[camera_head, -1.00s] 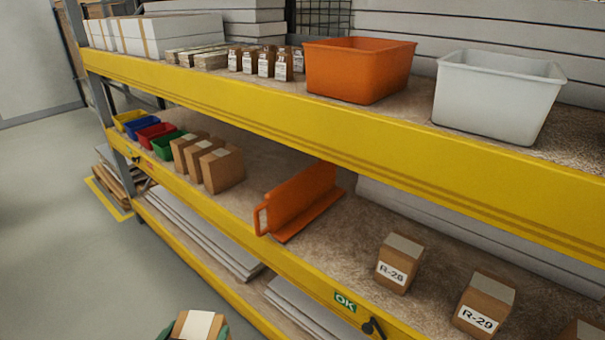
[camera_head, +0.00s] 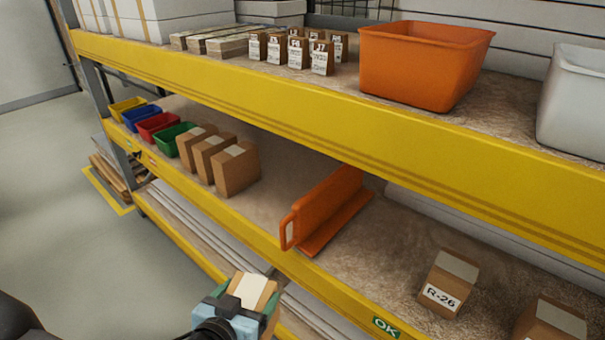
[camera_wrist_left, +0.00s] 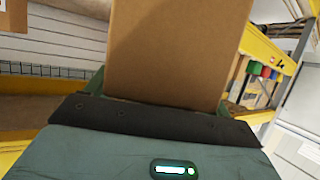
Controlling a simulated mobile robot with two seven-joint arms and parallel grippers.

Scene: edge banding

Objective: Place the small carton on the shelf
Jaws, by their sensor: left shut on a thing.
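My left gripper (camera_head: 240,302) is shut on a small brown carton (camera_head: 251,288) with a pale strip of tape on top. It holds the carton in front of the yellow edge of the middle shelf, outside the shelf. In the left wrist view the carton (camera_wrist_left: 175,50) fills the upper middle, between the green fingers. The middle shelf (camera_head: 345,255) carries a row of similar brown cartons (camera_head: 235,170) left of an orange divider (camera_head: 325,215). A carton labelled R-26 (camera_head: 446,284) stands to the right of the divider. My right gripper is not in view.
Small coloured bins (camera_head: 158,127) stand at the shelf's left end. The upper shelf's yellow beam (camera_head: 300,115) hangs over the middle shelf. A green OK label (camera_head: 386,327) is on the front beam. Shelf surface is free beside the divider.

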